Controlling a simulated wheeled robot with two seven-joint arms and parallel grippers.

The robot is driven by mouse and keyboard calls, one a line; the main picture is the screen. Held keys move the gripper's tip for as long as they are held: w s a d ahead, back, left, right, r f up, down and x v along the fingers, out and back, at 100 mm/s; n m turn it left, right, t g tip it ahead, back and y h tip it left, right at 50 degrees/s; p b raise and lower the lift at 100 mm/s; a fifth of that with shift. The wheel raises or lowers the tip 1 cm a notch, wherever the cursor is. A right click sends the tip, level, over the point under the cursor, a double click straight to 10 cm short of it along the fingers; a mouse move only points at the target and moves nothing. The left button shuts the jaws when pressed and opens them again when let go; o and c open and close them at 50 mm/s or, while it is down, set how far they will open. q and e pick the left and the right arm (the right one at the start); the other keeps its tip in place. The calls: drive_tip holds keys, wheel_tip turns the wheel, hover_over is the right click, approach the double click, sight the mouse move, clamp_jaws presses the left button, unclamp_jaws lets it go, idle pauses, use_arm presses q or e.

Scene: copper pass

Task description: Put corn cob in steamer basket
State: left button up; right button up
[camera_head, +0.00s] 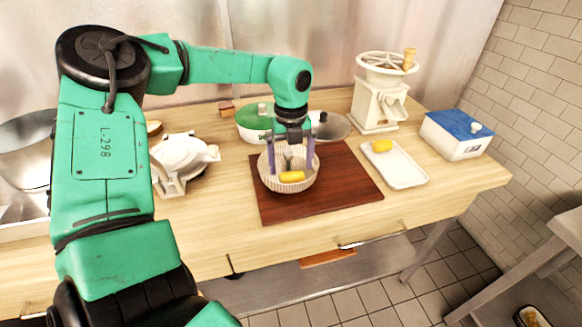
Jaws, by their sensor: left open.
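A white ribbed steamer basket (272,186) stands on a dark red-brown board. A yellow corn cob (292,177) lies inside the basket, near its front side. Another yellow corn cob (382,146) lies on a white rectangular tray (408,170) to the right of the board. My left gripper (291,166) is over the basket, pointing down, with its two fingers spread apart to the left and right above the cob inside. Whether the fingers touch the basket is hard to tell. My right gripper is not in view.
The board (350,185) has bare room right of the basket. A green-and-white pot (250,122) and a metal lid (332,126) stand behind. A cream hand-cranked machine (381,100), a blue-lidded box (455,135) and a white press (178,165) stand around the wooden counter.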

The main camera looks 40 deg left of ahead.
sight(291, 172)
use_arm(q)
wheel_tip(291, 172, up, 10)
drive_tip(key=b, duration=0.1)
drive_tip(key=shift+r, duration=0.2)
drive_tip(key=shift+s, duration=0.1)
